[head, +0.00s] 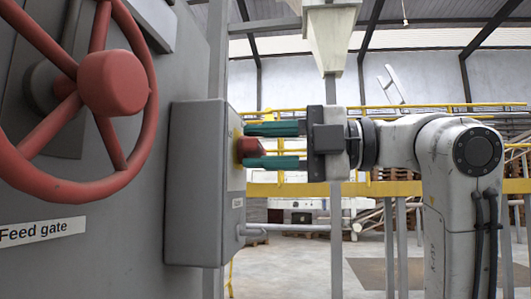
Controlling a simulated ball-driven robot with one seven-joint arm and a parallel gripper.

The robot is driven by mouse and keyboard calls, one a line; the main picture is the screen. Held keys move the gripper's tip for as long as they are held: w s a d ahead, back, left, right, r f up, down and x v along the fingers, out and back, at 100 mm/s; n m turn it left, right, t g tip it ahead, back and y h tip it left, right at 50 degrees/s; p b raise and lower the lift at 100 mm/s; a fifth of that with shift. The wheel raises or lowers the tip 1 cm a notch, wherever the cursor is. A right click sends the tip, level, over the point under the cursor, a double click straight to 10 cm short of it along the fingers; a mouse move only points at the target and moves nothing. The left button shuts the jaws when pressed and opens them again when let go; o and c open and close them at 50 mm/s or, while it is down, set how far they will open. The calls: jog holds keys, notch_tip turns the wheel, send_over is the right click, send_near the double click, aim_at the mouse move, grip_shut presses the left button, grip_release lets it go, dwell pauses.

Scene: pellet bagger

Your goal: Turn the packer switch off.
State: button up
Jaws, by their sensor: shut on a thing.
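The packer switch, a red knob (247,148) on a yellow plate, sits on the face of a grey box (196,185). My gripper (254,147) reaches in from the right at the knob's height. Its two green fingers, one above and one below, are shut on the red knob. The knob's front is partly hidden between the fingertips. The small label on the box face is too oblique to read, and I cannot tell which position the knob is turned to.
A large red handwheel (110,85), labelled "Feed gate" (42,230), stands out from a grey cabinet at the left. A conduit (288,228) leaves the box low on the right. Yellow railings (400,188) and a pale hopper (331,38) stand behind my arm.

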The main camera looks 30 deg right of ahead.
jog(key=shift+w+f+n, duration=0.1)
jog(key=shift+f+n, duration=0.05)
jog(key=shift+n, duration=0.15)
jog(key=o, duration=0.8)
jog(key=b+v, duration=0.1)
jog(key=v, duration=0.9)
jog(key=shift+s+d+b, duration=0.2)
jog(key=shift+d+b, duration=0.15)
